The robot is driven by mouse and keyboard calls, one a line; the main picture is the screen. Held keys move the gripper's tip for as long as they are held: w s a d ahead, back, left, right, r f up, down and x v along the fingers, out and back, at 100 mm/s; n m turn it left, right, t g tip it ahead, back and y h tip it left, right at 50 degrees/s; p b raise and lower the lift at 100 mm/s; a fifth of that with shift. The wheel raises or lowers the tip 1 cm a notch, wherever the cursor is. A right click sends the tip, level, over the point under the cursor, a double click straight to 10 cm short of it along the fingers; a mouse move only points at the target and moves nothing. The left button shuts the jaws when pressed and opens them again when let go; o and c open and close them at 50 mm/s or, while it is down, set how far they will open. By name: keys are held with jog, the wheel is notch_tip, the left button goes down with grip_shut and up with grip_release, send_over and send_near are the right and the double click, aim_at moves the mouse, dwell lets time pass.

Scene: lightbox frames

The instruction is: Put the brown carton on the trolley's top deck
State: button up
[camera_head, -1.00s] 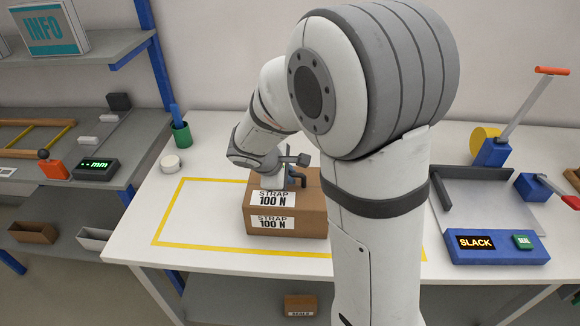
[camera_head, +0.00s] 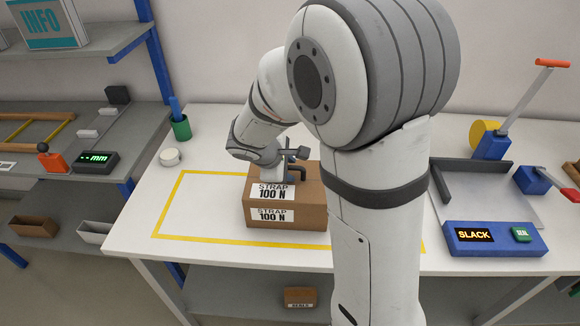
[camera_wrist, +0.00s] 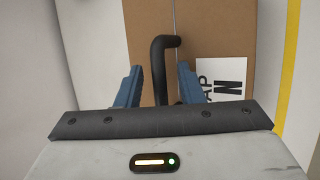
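The brown carton (camera_head: 287,208) sits on the white table, at the right part of a yellow outline, with "STRAP 100 N" labels on its top and front. A dark bent bar (camera_wrist: 160,70) shows over the carton in the wrist view. My gripper (camera_wrist: 160,85) is over the carton's top; in the head view it is partly hidden by its wrist. Its two blue fingers stand apart, one on each side of the bar, with a gap visible at the left finger. The trolley is not identifiable in these views.
The yellow outline (camera_head: 160,210) has free room left of the carton. A white round item (camera_head: 170,157) and a green cup (camera_head: 181,128) stand behind it. A blue device reading SLACK (camera_head: 490,240) stands right. A smaller carton (camera_head: 300,298) lies on the shelf below.

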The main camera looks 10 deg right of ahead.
jog(key=v, duration=1.2)
jog(key=s+d+m+g+y, duration=0.1)
jog(key=s+d+m+y, duration=0.1)
jog(key=s+d+m, duration=0.3)
jog(key=s+m, duration=0.1)
jog(key=s, duration=0.3)
jog(key=shift+d+m+g+y, duration=0.3)
jog(key=shift+d+g+y, duration=0.05)
jog(key=shift+g+y, duration=0.05)
jog(key=shift+o, duration=0.5)
jog(key=s+m+y, duration=0.3)
jog(key=s+m, duration=0.3)
jog(key=s, duration=0.2)
jog(key=shift+d+f+m, duration=0.35)
jog(key=shift+f+m, duration=0.05)
jog(key=shift+f, duration=0.1)
